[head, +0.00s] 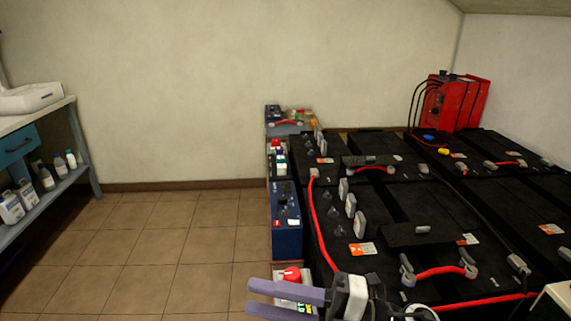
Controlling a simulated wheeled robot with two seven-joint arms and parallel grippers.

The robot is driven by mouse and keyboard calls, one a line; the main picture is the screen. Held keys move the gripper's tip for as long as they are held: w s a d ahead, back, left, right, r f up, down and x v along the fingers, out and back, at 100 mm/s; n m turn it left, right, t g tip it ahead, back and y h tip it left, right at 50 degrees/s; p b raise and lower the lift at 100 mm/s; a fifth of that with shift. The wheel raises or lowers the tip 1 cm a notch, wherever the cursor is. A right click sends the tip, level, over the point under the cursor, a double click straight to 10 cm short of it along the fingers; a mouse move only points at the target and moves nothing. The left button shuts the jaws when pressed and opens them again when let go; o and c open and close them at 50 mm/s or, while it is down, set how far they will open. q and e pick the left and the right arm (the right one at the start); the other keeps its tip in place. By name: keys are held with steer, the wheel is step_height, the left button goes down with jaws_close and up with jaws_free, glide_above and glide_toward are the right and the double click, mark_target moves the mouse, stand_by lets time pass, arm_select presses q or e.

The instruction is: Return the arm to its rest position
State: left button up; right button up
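My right gripper (254,297) is at the bottom of the head view, its two grey-purple fingers pointing left. The fingers are spread apart, with no object seen held between them. Behind and below them is a small pale item with a red top (291,275), partly hidden by the upper finger; I cannot tell whether they touch. The gripper is low in front of the near left corner of the black battery bank (405,205). My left gripper is not in view.
A red charger (452,103) is at the back right. A blue workbench (35,120) with bottles is at the left. The tiled floor (160,245) between is clear.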

steer(key=w+d+f+m+t+h, duration=0.2)
steer(key=d+f+m+t+h, duration=1)
steer(key=m, duration=1)
steer(key=s+d+f+m+g+h, duration=0.2)
steer(key=s+d+f+m+g, duration=0.1)
steer(key=s+f, duration=0.5)
steer(key=s+d+f+m+g+h, duration=0.2)
steer(key=s+d+f+m+g, duration=0.1)
steer(key=s+f, duration=0.5)
step_height(320, 180, down, 2)
steer(key=shift+d+f+m+g, duration=0.15)
steer(key=shift+d+m+g, duration=0.2)
steer(key=shift+m+g, duration=0.2)
